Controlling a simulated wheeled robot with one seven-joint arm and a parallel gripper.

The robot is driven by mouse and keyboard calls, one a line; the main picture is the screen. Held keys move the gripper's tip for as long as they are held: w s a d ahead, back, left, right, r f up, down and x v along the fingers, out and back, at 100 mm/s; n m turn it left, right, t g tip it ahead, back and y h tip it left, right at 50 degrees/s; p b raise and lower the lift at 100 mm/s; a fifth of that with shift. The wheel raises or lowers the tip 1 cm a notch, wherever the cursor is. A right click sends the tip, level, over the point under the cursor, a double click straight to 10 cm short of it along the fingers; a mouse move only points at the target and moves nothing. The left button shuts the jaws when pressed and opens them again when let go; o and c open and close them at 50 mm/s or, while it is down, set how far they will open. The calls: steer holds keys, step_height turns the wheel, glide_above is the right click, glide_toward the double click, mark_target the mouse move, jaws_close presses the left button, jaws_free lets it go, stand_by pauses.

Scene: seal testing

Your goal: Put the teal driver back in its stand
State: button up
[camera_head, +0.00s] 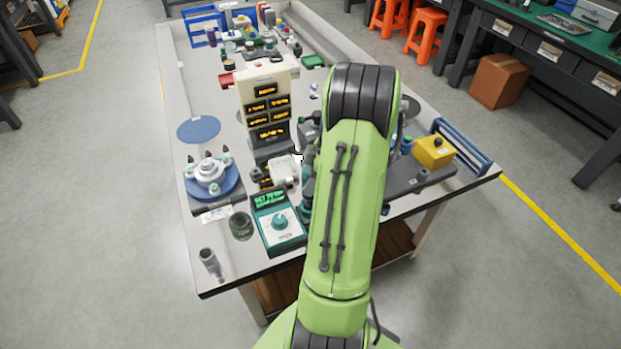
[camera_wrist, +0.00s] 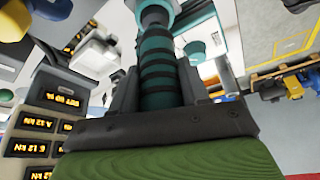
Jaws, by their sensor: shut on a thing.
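The teal driver (camera_wrist: 156,62), with dark bands around its grip, stands between the two fingers of my gripper (camera_wrist: 157,85) in the wrist view. The gripper is shut on it. A grey collar at the driver's far end shows at the top of that view. In the head view my green arm hides most of the gripper, and teal parts (camera_head: 307,185) show just left of the arm. I cannot make out the driver's stand for certain in either view; it may be behind my arm.
A white display tower (camera_head: 267,105) rises behind. A yellow box (camera_head: 433,152) and blue rack (camera_head: 462,147) are at right. The table's front left corner has free room.

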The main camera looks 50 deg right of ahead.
mark_target(304, 169)
steer(key=shift+f+b, duration=0.7)
steer(key=shift+b, duration=0.15)
stand_by(1.0)
steer(key=o, duration=1.3)
steer(key=shift+o, duration=0.2)
step_height(304, 169, up, 9)
steer(key=p, duration=0.7)
steer(key=shift+r, duration=0.15)
steer(key=shift+f, duration=0.2)
